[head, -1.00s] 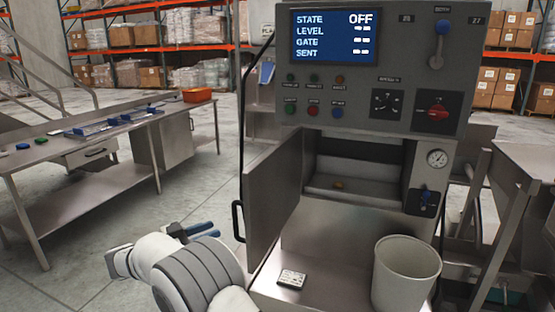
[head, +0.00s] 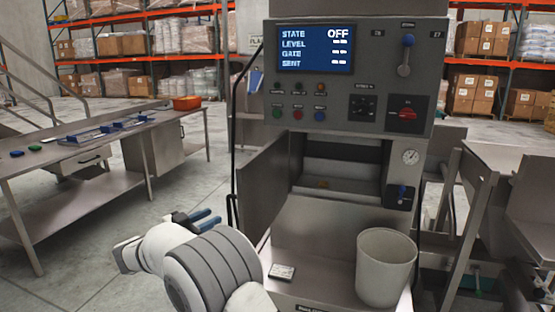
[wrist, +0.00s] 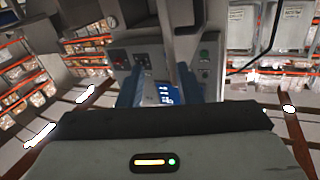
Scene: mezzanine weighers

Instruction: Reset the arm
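My arm folds up at the bottom of the head view, in front of the weigher and left of its shelf. My gripper (head: 200,219) has blue fingers that point right and away, clear of everything. In the wrist view my gripper (wrist: 152,92) shows two blue fingers with a gap between them, and nothing is held there. The weigher (head: 345,75) stands ahead with its screen (head: 316,48) reading STATE OFF. Its door (head: 268,190) stands open to the left.
A steel table (head: 85,190) at left carries blue trays and an orange bin (head: 187,103). Floor (head: 110,265) between table and weigher is clear.

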